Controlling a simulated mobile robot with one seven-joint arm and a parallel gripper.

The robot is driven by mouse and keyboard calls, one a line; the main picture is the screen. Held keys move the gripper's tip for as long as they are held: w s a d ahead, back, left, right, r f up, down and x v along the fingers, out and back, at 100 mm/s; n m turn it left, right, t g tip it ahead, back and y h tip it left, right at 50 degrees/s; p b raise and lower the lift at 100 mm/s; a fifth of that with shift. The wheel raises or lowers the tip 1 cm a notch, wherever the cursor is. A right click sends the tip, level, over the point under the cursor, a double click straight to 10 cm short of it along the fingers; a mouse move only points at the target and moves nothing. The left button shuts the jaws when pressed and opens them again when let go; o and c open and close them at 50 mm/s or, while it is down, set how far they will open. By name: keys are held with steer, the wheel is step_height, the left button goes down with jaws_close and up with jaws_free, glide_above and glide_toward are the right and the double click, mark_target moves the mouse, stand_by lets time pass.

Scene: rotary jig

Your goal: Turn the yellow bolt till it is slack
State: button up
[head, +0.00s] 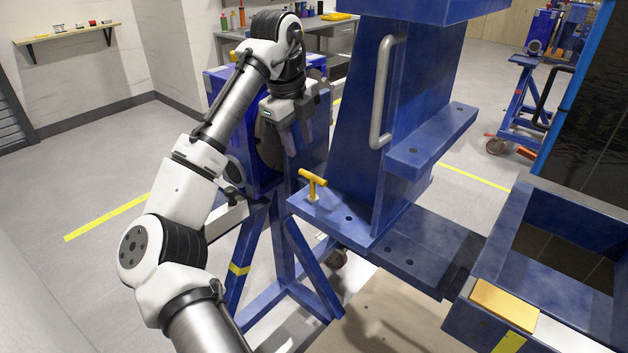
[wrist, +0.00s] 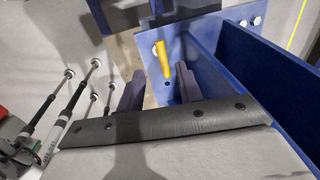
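The yellow bolt (head: 313,182) has a T-shaped handle and stands upright near the left corner of the blue jig's lower plate (head: 345,222). In the wrist view, the yellow bolt (wrist: 164,56) shows ahead, beyond the fingertips and between their lines. My gripper (head: 301,150) is above the bolt and apart from it in the head view. In the wrist view, my gripper (wrist: 158,80) has its two dark fingers spread with nothing between them. The lower part of the bolt is partly hidden by its handle in the wrist view.
A blue upright with a grey handle (head: 384,90) rises right of the bolt. A blue ledge (head: 432,140) juts out beside it. A blue bin (head: 565,225) stands at the right. A blue stand (head: 280,250) is below my arm. Open floor lies at left.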

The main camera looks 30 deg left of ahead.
mark_target(306, 172)
steer(key=w+f, duration=0.1)
steer(key=f, duration=0.7)
steer(key=w+f, duration=0.1)
steer(key=f, duration=0.3)
steer(key=shift+w+d+f+p, duration=0.1)
steer(key=shift+w+d+p, duration=0.2)
steer(key=shift+p, duration=0.1)
steer(key=shift+c, duration=0.5)
jaws_close()
